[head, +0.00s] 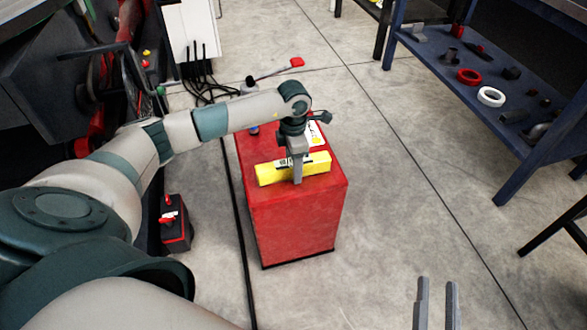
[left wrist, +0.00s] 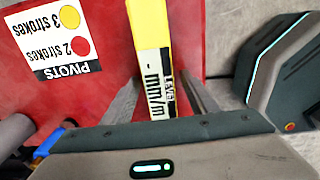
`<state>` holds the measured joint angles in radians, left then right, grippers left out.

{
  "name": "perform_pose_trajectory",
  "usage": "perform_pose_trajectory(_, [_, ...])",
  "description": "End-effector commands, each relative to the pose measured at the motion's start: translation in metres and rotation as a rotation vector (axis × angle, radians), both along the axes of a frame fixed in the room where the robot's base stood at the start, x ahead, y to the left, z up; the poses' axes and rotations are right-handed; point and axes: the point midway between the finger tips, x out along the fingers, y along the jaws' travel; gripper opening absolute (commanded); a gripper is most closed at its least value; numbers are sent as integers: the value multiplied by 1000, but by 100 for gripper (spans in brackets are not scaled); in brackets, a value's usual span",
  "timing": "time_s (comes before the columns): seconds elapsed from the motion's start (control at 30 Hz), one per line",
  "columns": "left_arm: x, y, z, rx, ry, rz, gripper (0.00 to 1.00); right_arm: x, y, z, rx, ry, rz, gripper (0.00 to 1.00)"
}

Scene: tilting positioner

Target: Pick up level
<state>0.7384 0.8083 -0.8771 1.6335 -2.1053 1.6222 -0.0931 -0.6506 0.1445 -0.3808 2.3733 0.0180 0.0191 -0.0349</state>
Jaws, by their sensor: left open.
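The yellow level (head: 316,165) lies flat on top of the red cabinet (head: 300,225). My left gripper (head: 297,178) comes down from above at the level's middle. In the left wrist view the level (left wrist: 151,35) runs between the two open fingers of my left gripper (left wrist: 162,92), with a gap visible on the right side. Part of the level is hidden behind the gripper body. My right gripper (head: 437,285) shows at the bottom edge of the head view, its two fingers apart with nothing between them.
A label (left wrist: 60,45) with red and yellow dots lies on the cabinet top. A red-tipped lever (head: 296,62) and a bottle stand near its back. A blue bench (head: 440,45) with rings and small parts is at right. The floor between is clear.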

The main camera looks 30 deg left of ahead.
Motion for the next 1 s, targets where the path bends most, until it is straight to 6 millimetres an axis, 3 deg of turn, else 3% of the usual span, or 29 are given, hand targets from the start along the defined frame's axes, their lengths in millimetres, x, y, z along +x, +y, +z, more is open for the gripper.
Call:
perform_pose_trajectory(0.43, [0, 0, 0, 0, 0, 0, 53, 0, 0, 0, 0, 0, 0, 31])
perform_pose_trajectory(0.67, [0, 0, 0, 0, 0, 0, 0, 0, 0, 1, 0, -1, -1, 31])
perform_pose_trajectory(1.0, [1, 0, 3, -1, -2, 1, 0, 0, 0, 1, -1, 2, -1, 31])
